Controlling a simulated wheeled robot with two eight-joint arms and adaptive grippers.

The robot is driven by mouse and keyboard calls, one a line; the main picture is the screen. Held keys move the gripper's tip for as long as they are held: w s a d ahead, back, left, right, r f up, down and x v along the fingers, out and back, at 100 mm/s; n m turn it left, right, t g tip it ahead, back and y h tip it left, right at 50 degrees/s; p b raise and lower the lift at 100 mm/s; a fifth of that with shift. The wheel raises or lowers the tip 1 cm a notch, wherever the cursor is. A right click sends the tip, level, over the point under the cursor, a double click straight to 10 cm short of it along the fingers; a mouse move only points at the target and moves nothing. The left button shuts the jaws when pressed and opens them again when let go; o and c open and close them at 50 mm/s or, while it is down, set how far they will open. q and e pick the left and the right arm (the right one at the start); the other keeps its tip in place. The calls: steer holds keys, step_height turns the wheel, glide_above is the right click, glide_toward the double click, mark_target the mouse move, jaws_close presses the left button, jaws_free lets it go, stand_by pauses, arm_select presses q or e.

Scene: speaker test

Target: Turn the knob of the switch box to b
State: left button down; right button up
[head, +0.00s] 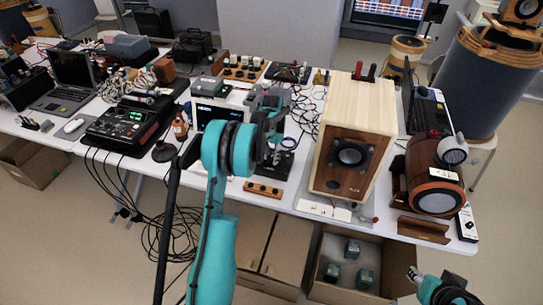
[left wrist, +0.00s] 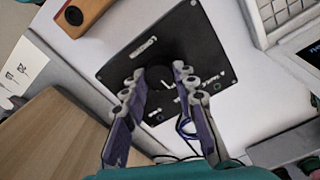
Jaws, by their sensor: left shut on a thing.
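The switch box (left wrist: 195,45) is a black plate with small white labels, too small to read, seen tilted in the left wrist view. Its dark round knob (left wrist: 158,76) has a white pointer line and stands between my left fingers. My left gripper (left wrist: 157,82) is shut on the knob. In the head view the switch box (head: 277,167) lies near the front edge of the table, partly hidden by my left arm and gripper (head: 277,140). My right gripper (head: 412,274) is at the bottom right, away from the box; its opening is unclear.
A wooden speaker (head: 350,152) stands right of the switch box, with a round brown speaker (head: 435,178) beyond it. A wooden strip (head: 263,190) lies at the table's front edge. A device with a green display (head: 125,125) is at left. An open carton (head: 378,262) stands below.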

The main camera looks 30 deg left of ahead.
mark_target(272, 158)
arm_select(q)
steer(key=shift+m, duration=0.6)
steer(key=c, duration=1.2)
jaws_free()
step_height(272, 158, up, 12)
